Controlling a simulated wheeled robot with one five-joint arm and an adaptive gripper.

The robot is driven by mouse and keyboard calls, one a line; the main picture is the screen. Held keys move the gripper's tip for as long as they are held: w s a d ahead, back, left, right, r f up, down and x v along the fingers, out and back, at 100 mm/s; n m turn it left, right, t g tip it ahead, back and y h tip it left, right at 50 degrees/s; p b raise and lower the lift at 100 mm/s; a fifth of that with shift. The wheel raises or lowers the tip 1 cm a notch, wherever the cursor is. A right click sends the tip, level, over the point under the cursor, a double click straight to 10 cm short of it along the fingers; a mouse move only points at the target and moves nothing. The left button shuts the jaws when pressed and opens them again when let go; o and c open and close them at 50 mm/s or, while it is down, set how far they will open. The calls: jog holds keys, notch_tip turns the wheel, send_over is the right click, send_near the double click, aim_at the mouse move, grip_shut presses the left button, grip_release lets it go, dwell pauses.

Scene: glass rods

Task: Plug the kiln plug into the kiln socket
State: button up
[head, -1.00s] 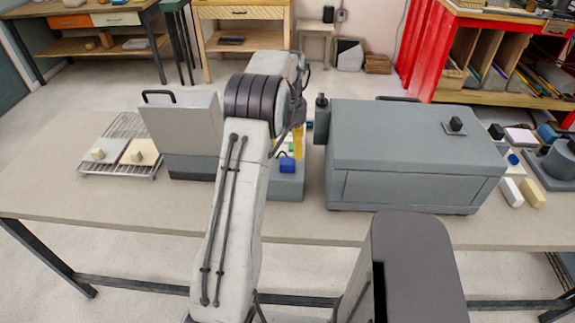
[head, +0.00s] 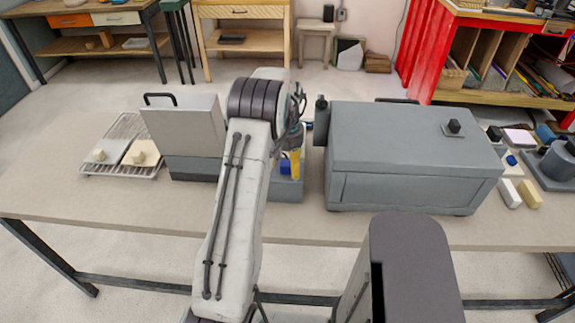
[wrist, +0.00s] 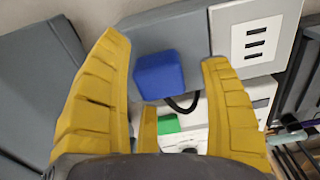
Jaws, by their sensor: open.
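The kiln plug, a blue block (head: 285,168) with a black cable, sits by a grey block (head: 290,189) between the two grey boxes on the table. In the wrist view the blue plug (wrist: 160,76) lies between the yellow fingers of my gripper (wrist: 163,60), with a visible gap on the right side. My gripper (head: 295,160) is open and low over the plug, partly covering it in the head view. A white plate with three dark slots (wrist: 254,45), which looks like the kiln socket, is just right of the right finger in the wrist view.
A large grey box (head: 410,150) stands close on the right of my gripper. A smaller grey box with a raised lid (head: 185,125) stands on the left, beside a wire rack (head: 122,125). A green block (wrist: 168,123) shows beneath the plug in the wrist view.

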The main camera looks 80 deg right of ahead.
jog(key=shift+f, duration=0.25)
jog(key=shift+c, duration=0.2)
jog(key=c, duration=1.2)
